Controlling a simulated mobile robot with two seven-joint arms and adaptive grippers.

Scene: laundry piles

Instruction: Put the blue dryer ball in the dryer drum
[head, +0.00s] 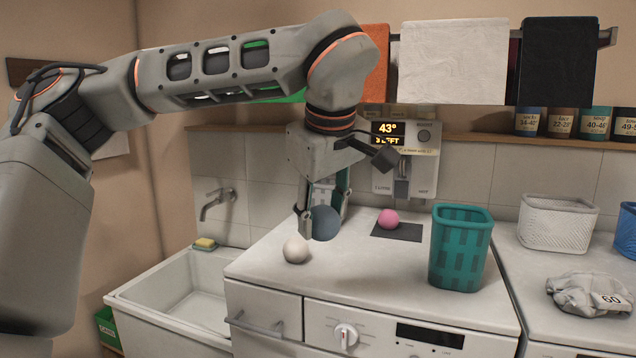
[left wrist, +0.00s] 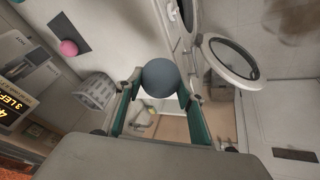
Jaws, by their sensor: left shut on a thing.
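The blue dryer ball (head: 325,223) is dark blue-grey. My left gripper (head: 323,217) points down and is shut on it, holding it above the left part of the white machine top (head: 350,270). In the left wrist view the ball (left wrist: 160,78) sits between the two green-padded fingertips (left wrist: 164,88). A round white-rimmed door with dark glass (left wrist: 237,62) stands open in that view. My right gripper is in neither view.
A white ball (head: 296,250) lies near the held ball. A pink ball (head: 388,219) is on a dark mat (head: 410,232) under the wall dispenser (head: 404,150). A teal basket (head: 460,250) stands to the right. A sink (head: 175,300) is at the left.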

